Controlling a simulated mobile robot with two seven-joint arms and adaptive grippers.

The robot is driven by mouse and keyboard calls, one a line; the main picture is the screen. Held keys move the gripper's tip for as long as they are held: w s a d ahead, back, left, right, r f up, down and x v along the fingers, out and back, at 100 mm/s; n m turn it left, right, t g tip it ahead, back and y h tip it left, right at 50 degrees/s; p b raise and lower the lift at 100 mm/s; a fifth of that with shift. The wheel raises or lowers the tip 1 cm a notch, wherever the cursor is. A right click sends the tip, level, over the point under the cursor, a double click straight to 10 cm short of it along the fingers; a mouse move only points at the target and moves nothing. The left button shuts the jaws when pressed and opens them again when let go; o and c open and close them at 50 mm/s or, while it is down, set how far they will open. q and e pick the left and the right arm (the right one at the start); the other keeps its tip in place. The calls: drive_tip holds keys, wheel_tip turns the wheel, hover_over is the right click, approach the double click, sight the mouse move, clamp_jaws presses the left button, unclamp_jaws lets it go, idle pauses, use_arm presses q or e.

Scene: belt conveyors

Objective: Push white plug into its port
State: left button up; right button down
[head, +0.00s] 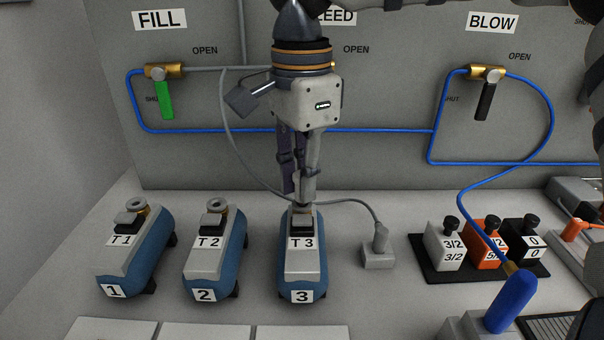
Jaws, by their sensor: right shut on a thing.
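A light grey-white plug (380,238) on a thin grey cable stands in a small pale block (379,257), to the right of the blue tank marked T3 (304,268). I cannot tell how deep it sits. My right gripper (304,198) points straight down above the back of T3, left of the plug and apart from it. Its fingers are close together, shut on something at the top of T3. The fingers hide most of that thing, so I cannot make out what it is. My left gripper is not in view.
The grey cable passes behind my right gripper. Tanks T1 (138,252) and T2 (216,255) stand to the left. White, orange and black blocks sit on a black tray (430,272) at right. A blue-handled tool (511,301) on a blue hose is at lower right.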

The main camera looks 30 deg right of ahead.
drive_tip(key=shift+f, duration=0.4)
idle(0.8)
drive_tip(key=c, duration=1.5)
unclamp_jaws()
drive_tip(key=shift+o, duration=0.3)
drive_tip(key=o, duration=0.4)
drive_tip(key=shift+c, duration=0.2)
drive_tip(key=shift+r, duration=3.6)
